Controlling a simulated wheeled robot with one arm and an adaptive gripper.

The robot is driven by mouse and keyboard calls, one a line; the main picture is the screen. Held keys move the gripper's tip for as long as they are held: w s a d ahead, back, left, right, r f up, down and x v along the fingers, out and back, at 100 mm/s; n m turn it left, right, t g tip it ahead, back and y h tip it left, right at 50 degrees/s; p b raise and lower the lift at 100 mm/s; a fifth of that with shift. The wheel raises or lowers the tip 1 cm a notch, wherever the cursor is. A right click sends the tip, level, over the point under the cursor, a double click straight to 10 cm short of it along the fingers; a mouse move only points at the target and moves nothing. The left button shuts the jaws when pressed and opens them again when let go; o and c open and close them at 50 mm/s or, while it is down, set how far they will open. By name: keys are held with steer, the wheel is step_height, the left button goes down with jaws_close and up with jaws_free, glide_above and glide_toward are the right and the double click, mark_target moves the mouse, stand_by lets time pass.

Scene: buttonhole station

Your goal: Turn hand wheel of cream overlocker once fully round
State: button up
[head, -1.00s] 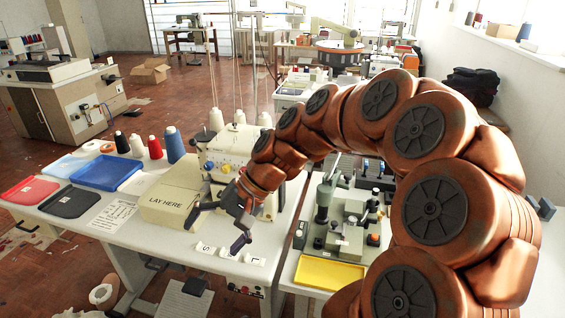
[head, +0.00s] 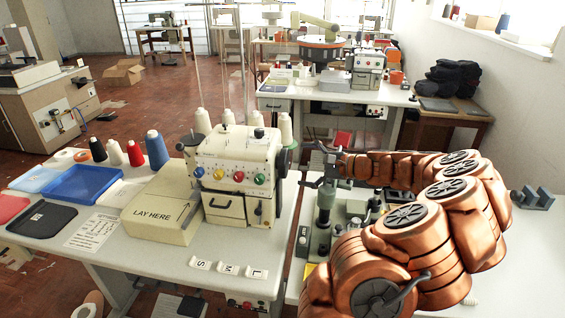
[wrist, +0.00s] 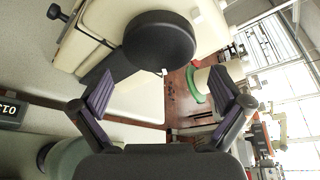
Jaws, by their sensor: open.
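The cream overlocker (head: 240,165) stands on the near table, with coloured dials on its front and thread cones behind it. Its black hand wheel (head: 283,162) is on its right side. In the wrist view the hand wheel (wrist: 160,40) is a dark round disc beyond the fingertips, roughly centred between them. My gripper (head: 313,166) is to the right of the wheel, pointing left at it. Its two fingers (wrist: 162,88) are spread wide and empty. I see no contact with the wheel.
A grey-green machine (head: 325,215) stands just below my gripper and arm. The cream box marked LAY HERE (head: 160,212) is left of the overlocker. S, M and L cards (head: 228,268) lie in front. Another cream machine (head: 368,68) stands on the back table.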

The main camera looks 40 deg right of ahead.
mark_target(285, 162)
steer(key=shift+p+x, duration=0.55)
steer(key=shift+x, duration=2.55)
steer(key=shift+a, duration=0.1)
steer(key=c, duration=0.8)
steer(key=shift+o, duration=0.2)
steer(key=shift+r+m+p, duration=0.15)
steer(key=shift+m+p, duration=0.15)
steer(key=shift+p, duration=0.55)
